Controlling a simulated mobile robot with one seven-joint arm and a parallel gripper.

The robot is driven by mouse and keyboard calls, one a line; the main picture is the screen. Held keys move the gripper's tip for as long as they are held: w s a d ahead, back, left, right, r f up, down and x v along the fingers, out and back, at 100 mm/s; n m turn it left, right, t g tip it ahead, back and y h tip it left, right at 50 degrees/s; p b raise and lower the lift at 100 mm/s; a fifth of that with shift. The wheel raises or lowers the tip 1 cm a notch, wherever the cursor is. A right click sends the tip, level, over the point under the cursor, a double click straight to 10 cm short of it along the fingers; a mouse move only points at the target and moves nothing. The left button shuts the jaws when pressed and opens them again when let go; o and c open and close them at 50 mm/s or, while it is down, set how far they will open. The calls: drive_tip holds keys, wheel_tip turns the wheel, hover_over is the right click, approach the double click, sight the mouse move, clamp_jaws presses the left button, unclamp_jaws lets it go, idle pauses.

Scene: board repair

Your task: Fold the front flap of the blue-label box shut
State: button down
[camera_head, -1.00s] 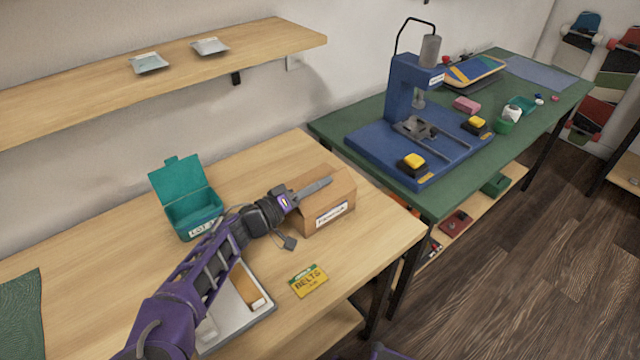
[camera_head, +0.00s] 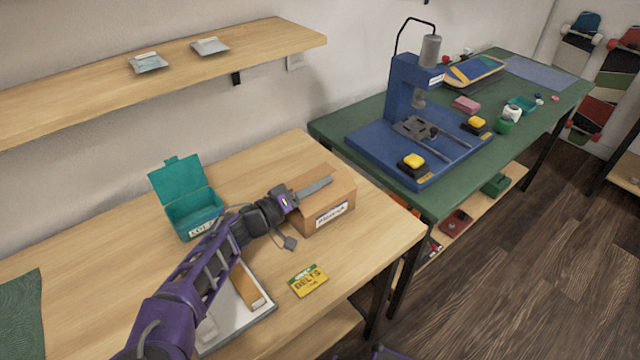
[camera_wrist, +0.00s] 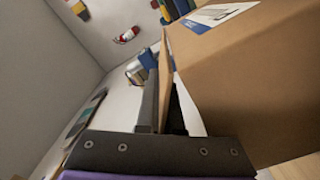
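The cardboard box (camera_head: 340,208) stands on the wooden bench, with a printed white label (camera_head: 333,214) on its near side. In the wrist view the box (camera_wrist: 250,85) fills the right side, and its label (camera_wrist: 220,15) shows some blue. My gripper (camera_head: 328,183) lies low across the top of the box, its fingers close together. In the wrist view the gripper (camera_wrist: 160,65) has a thin brown cardboard panel (camera_wrist: 166,62), seen nearly edge-on, right at its fingers. The arm and fingers hide part of the box top, so the exact flap angle is unclear.
An open teal bin (camera_head: 194,213) stands left of the box. A white tray (camera_head: 240,318) lies under my forearm, and a yellow BELTS card (camera_head: 308,281) lies in front of the box. A blue press (camera_head: 405,140) stands on the green bench (camera_head: 450,195) to the right.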

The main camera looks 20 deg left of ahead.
drive_tip(key=shift+w+a+f+n, duration=0.15)
drive_tip(key=shift+f+n, duration=0.1)
drive_tip(key=shift+n, duration=0.45)
drive_tip(key=c, duration=1.1)
unclamp_jaws()
drive_tip(key=shift+o, duration=0.2)
